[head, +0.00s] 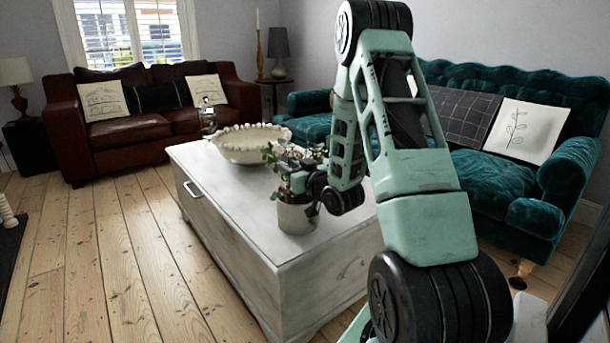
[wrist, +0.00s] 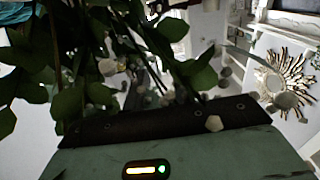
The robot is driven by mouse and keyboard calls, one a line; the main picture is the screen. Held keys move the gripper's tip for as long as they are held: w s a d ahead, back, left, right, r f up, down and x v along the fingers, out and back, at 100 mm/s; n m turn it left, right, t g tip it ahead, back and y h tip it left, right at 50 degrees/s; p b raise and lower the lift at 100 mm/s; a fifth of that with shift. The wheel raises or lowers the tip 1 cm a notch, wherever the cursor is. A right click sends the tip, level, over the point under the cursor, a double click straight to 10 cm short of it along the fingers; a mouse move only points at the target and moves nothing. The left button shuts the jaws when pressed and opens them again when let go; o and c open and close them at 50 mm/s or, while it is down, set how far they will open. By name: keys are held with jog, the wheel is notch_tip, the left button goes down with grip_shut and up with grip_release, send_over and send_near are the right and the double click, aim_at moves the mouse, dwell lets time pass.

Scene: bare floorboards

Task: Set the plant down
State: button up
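The plant (head: 297,214) is a light grey pot with green leaves. It shows upright at the near end of the white chest-like table (head: 225,210); I cannot tell whether its base touches the top. My gripper (head: 312,198) is at the right side of the pot, against or very close to its rim, partly behind leaves. In the wrist view, dark leaves (wrist: 185,75) and stems fill the space just beyond the gripper's dark edge. The fingertips and any gap between them are hidden, so I cannot see whether they grip the pot.
A wide cream bowl with a beaded rim (head: 243,146) stands behind the plant on the table. A glass object (head: 208,118) stands near the far end. A brown leather sofa (head: 130,138) is at the back left, a teal sofa (head: 490,178) at the right.

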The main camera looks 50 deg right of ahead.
jog(key=p+v, duration=0.7)
jog(key=v, duration=0.3)
jog(key=shift+a, duration=0.1)
